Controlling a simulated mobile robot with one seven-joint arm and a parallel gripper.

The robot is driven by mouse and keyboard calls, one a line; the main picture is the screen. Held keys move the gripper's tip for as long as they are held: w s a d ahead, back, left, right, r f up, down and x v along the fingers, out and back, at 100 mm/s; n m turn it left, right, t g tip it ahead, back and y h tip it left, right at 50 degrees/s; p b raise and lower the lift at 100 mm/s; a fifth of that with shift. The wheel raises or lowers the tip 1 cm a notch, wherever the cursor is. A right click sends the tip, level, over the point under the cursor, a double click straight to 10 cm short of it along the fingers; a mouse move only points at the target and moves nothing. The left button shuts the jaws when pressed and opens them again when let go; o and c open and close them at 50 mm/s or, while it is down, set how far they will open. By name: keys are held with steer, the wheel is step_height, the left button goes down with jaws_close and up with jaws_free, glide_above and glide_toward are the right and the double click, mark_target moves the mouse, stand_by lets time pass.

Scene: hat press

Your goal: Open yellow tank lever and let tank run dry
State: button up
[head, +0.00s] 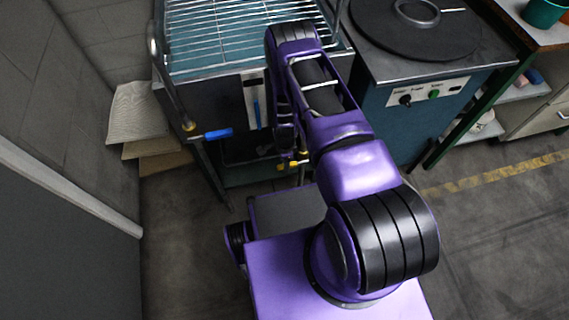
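The tank (205,92) is a metal basin with a wire rack over it, at the upper left in the head view. Small yellow parts (288,166) show low on its front, just beside my arm. They look like the yellow lever, but its handle position is hard to make out. My arm reaches up to the tank and folds down in front of it. My gripper is mostly hidden behind my own arm, close to the yellow parts. I cannot tell whether it touches them or whether its fingers are open.
A blue-handled lever (218,134) sticks out at the tank's front left. A blue-green press cabinet (400,130) with a dark round plate (415,30) stands to the right. Cardboard sheets (140,115) lean by the left wall. The floor (490,220) at right is clear.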

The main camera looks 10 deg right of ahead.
steer(key=shift+f, duration=0.3)
jaws_close()
stand_by(1.3)
